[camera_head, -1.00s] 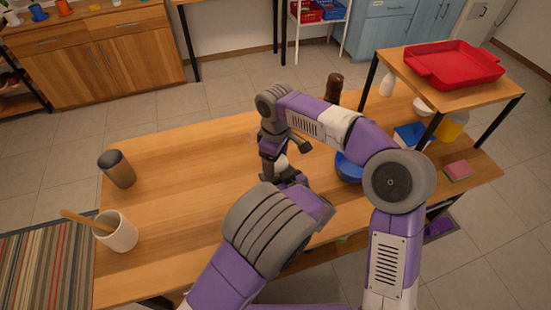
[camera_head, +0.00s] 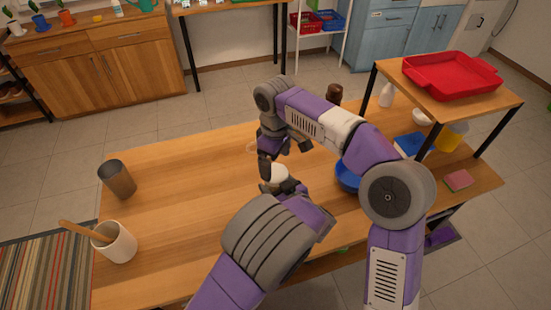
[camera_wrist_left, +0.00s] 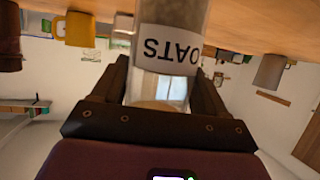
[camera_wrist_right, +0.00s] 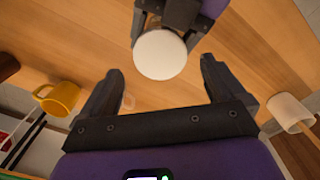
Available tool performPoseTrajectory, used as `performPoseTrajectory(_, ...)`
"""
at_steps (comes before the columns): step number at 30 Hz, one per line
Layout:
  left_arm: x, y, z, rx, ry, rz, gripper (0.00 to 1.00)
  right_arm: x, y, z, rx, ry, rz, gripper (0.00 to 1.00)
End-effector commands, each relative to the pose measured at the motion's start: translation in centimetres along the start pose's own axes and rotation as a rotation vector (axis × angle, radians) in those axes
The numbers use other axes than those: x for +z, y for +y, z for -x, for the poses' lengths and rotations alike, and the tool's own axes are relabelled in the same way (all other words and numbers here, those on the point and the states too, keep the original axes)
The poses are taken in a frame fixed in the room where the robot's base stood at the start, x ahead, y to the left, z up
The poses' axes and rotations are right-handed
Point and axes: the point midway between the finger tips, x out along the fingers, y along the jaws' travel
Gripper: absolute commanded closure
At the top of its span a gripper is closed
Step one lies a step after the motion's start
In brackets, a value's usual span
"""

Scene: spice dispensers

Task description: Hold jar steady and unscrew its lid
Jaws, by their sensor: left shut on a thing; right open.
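A clear jar (camera_wrist_left: 165,93) with a white label reading OATS is between the fingers of my left gripper (camera_wrist_left: 160,85), shut on its body. The label appears upside down in the left wrist view. The jar's round white lid (camera_wrist_right: 159,55) faces the right wrist camera and is on the jar; it also shows in the head view (camera_head: 274,173). My right gripper (camera_wrist_right: 160,72) is open and empty, its two fingers apart, with the lid just beyond the fingertips. In the head view my right gripper (camera_head: 283,156) is above and close to the lid.
A dark tumbler (camera_head: 117,179) and a white cup (camera_head: 115,244) with a wooden utensil stand at the table's left. A blue bowl (camera_head: 347,176) is right of the grippers, partly behind my arm. A shelf with a red tray (camera_head: 453,72) stands at right. The table's left middle is clear.

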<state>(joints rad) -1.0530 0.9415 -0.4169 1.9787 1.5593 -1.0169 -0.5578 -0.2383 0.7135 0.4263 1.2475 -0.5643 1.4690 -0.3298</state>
Motion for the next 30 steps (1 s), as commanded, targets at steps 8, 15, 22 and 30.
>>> performPoseTrajectory(8, 0.0, 0.0, 0.0, 0.001, 0.0, 0.001, 1.0, -0.1, -0.2, 0.9, -0.001, -0.023, -0.485, 0.03)
performPoseTrajectory(15, 0.0, 0.0, 0.0, 0.001, 0.0, 0.001, 1.0, 0.0, -0.1, 2.6, 0.003, -0.011, -0.935, 0.03)
performPoseTrajectory(22, 0.0, 0.0, 0.0, 0.001, 0.0, 0.001, 1.0, 0.0, 0.0, 3.2, 0.001, 0.003, -1.124, 0.03)
performPoseTrajectory(30, 0.0, 0.0, 0.0, 0.001, 0.0, 0.001, 1.0, 0.0, -0.1, -0.1, -0.001, 0.0, -1.136, 0.03)
